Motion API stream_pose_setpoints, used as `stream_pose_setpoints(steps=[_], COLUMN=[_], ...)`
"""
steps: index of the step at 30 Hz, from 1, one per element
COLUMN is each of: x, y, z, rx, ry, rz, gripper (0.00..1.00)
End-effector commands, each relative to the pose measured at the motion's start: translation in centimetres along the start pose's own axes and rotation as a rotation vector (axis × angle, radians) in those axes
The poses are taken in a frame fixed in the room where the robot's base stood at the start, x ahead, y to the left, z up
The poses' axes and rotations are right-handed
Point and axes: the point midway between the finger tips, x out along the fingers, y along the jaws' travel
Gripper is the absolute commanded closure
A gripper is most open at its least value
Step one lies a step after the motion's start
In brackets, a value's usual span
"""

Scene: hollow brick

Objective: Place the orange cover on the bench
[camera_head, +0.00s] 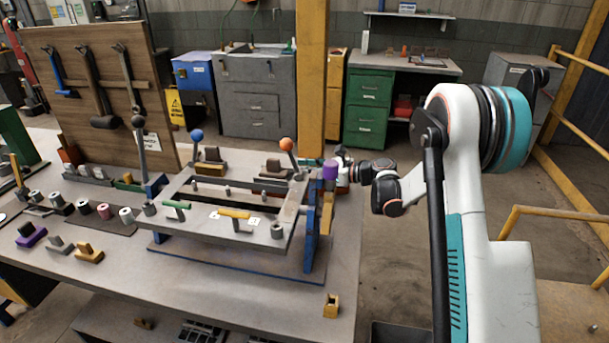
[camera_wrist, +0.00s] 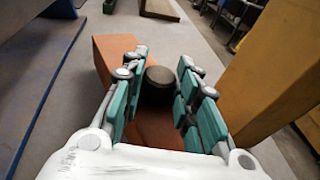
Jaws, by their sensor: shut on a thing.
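The orange cover (camera_wrist: 118,50) is a long orange-brown block with a dark round knob (camera_wrist: 158,82) in the wrist view. My gripper (camera_wrist: 163,62) has its teal fingers on both sides of this knob and is shut on it. Part of the cover is hidden under my gripper. I cannot tell whether it touches the grey bench (camera_wrist: 70,75) or is held just above it. In the head view the bench (camera_head: 180,290) fills the lower left. My gripper is mostly hidden there, by the fixture's right end, and I cannot make out the cover.
A grey fixture plate (camera_head: 190,225) on blue supports (camera_head: 311,235) stands on the bench, with blue-ball and orange-ball levers. The bench's front right is mostly clear.

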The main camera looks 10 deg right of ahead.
Motion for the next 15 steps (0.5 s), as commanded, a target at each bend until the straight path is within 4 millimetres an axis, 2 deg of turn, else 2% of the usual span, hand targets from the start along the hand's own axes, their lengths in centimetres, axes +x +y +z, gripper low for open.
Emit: stream_pose_setpoints(steps=[1, 12, 13, 15], x=[0.1, 0.16, 0.14, 0.14], y=[0.02, 0.02, 0.01, 0.01], z=[-0.52, -0.79, -0.72, -0.68], rx=[0.0, 0.0, 0.0, 0.0], ry=[-0.001, -0.001, 0.0, 0.0], rz=[0.0, 0.0, 0.0, 0.0], gripper=[1.0, 1.0, 0.65, 0.52])
